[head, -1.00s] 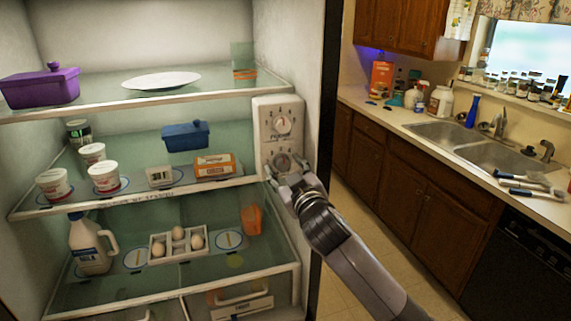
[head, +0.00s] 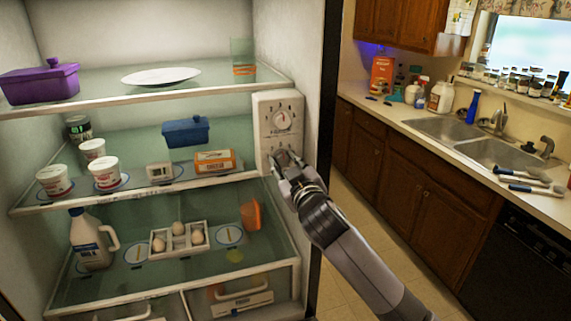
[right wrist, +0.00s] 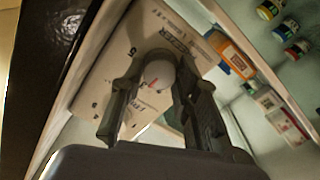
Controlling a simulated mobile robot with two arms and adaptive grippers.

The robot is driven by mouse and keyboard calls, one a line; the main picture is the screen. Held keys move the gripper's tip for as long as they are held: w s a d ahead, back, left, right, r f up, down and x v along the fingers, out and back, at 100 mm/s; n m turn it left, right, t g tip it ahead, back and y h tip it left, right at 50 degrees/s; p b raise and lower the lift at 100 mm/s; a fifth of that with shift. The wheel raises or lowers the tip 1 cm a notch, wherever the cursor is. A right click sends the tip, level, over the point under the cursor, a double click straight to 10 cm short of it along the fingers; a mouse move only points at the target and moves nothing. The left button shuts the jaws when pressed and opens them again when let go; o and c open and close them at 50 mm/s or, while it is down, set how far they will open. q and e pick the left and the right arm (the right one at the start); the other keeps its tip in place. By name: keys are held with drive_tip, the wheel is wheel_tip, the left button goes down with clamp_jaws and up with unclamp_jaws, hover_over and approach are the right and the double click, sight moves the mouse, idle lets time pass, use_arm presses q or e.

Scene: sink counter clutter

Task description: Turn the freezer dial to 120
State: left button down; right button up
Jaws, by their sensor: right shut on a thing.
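The white control panel (head: 266,110) is on the right inner wall of the open refrigerator. Its upper round dial (head: 283,119) is uncovered, with numbers around it and lettering below. My right gripper (head: 284,163) is at the lower dial and hides most of it in the head view. In the right wrist view, the lower dial (right wrist: 158,75) shows as a pale round knob with a red mark, between the fingers of my right gripper (right wrist: 159,82), which is shut on it. My left gripper is out of view.
Glass shelves hold a purple dish (head: 40,82), a plate (head: 161,76), a blue dish (head: 186,132), cups, an orange box (head: 215,161), a milk jug (head: 91,240) and eggs. A sink counter (head: 420,125) stands at right, with open floor before it.

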drive_tip(key=shift+c, duration=0.7)
drive_tip(key=shift+m, duration=0.3)
drive_tip(key=m, duration=0.2)
drive_tip(key=shift+m+b, duration=0.4)
drive_tip(key=shift+m, duration=2.2)
drive_tip(key=o, duration=1.2)
drive_tip(key=shift+c, duration=0.2)
